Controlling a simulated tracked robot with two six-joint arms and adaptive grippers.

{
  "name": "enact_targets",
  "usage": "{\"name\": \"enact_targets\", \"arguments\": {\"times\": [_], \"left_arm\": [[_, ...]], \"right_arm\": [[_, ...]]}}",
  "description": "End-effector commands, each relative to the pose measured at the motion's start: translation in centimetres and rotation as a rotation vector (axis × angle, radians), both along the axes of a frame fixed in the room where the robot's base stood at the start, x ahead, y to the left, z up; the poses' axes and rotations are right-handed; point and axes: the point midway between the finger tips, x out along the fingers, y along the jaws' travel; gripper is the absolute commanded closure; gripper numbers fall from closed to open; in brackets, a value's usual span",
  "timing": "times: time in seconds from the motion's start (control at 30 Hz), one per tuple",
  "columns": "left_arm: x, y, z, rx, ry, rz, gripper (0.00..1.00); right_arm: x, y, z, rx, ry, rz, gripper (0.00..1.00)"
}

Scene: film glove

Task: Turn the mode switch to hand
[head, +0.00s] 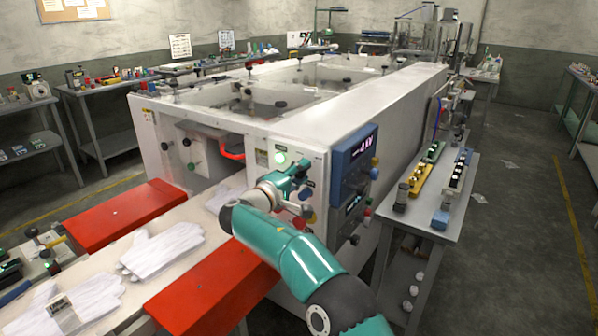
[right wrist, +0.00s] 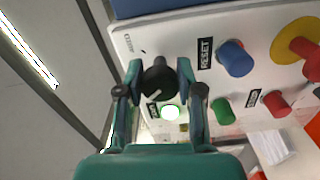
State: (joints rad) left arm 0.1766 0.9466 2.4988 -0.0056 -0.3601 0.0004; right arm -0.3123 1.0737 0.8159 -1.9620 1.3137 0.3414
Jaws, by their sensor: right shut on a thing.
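The mode switch is a black knob (right wrist: 158,78) with a white pointer line on the white control panel in the right wrist view. The line points to the lower left of that picture. My right gripper (right wrist: 159,72) has one finger on each side of the knob and is shut on it. In the head view my right gripper (head: 300,172) is at the machine's front panel, and it hides the knob there. A black label beside the knob is partly hidden and I cannot read it. My left gripper is not in view.
Near the knob are a blue RESET button (right wrist: 236,58), a green button (right wrist: 222,110), a red button (right wrist: 276,103), a lit white lamp (right wrist: 170,112) and a red knob on a yellow disc (right wrist: 296,46). A blue display box (head: 354,160) and white gloves (head: 160,248) are nearby.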

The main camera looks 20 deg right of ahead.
Motion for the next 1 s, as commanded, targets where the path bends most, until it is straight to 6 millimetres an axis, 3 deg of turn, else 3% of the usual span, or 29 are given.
{"name": "enact_targets", "arguments": {"times": [0.3,0.83,0.87,1.0], "left_arm": [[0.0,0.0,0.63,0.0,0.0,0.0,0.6],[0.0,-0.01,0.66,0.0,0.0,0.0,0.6],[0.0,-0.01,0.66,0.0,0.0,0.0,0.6],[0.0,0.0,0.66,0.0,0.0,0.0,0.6]], "right_arm": [[0.09,0.18,-0.08,-0.082,0.106,0.006,0.99],[0.1,0.23,-0.24,-0.096,0.127,0.006,0.99],[0.1,0.24,-0.25,-0.096,0.127,0.006,0.59],[0.07,0.18,-0.2,-0.095,0.125,0.005,0.39]]}}
